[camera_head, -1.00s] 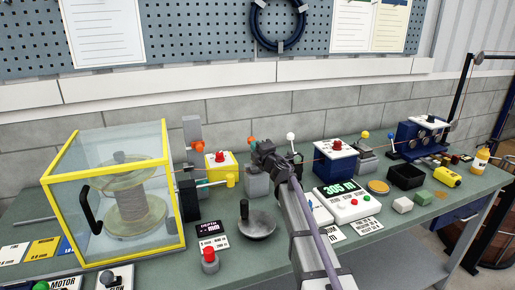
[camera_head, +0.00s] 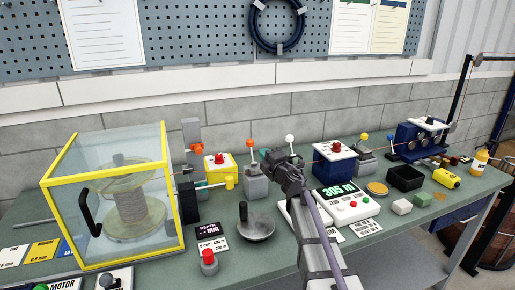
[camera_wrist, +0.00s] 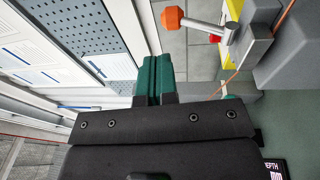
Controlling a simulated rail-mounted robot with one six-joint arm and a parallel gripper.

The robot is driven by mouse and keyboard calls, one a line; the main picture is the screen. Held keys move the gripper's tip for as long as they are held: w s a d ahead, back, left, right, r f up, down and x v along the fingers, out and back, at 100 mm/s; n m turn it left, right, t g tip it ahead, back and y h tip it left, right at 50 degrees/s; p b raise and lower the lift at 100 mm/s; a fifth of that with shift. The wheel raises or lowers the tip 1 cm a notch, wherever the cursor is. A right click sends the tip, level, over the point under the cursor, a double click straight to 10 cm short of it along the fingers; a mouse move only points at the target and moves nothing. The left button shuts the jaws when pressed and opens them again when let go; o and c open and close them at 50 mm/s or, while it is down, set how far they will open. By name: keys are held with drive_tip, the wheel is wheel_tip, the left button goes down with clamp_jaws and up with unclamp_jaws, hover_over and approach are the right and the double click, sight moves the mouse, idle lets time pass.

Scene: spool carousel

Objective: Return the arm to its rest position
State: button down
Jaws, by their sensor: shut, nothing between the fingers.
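My arm (camera_head: 318,245) reaches up from the bottom of the head view over the bench. My gripper (camera_head: 266,155) is at its far end, above the bench and in front of the grey block with the orange-knobbed lever (camera_head: 252,165). In the wrist view the green fingers of my gripper (camera_wrist: 155,75) lie together, shut with nothing between them. The arm hides part of the bench and of the white counter unit.
A yellow-framed clear case (camera_head: 112,195) with a spool stands at left. A black bin (camera_head: 406,178) stands further right.

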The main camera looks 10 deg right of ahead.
drive_tip(key=s+d+f+m+g+h+p, duration=0.35)
drive_tip(key=s+d+m+g+h, duration=0.25)
drive_tip(key=s+d+m+h, duration=0.95)
drive_tip(key=s+a+f+m+g+y+p, duration=0.2)
drive_tip(key=s+a+m+g+y+p, duration=0.6)
drive_tip(key=s+a+g, duration=0.5)
drive_tip(key=s+a+r+n+y+p, duration=0.2)
drive_tip(key=s+a+r+p, duration=0.3)
drive_tip(key=s+p, duration=0.15)
wheel_tip(320, 180, down, 6)
drive_tip(key=b, duration=0.5)
drive_tip(key=shift+w+d+t, duration=0.15)
drive_tip(key=shift+d+t, duration=0.1)
drive_tip(key=shift+t, duration=0.15)
drive_tip(key=shift+h, duration=0.25)
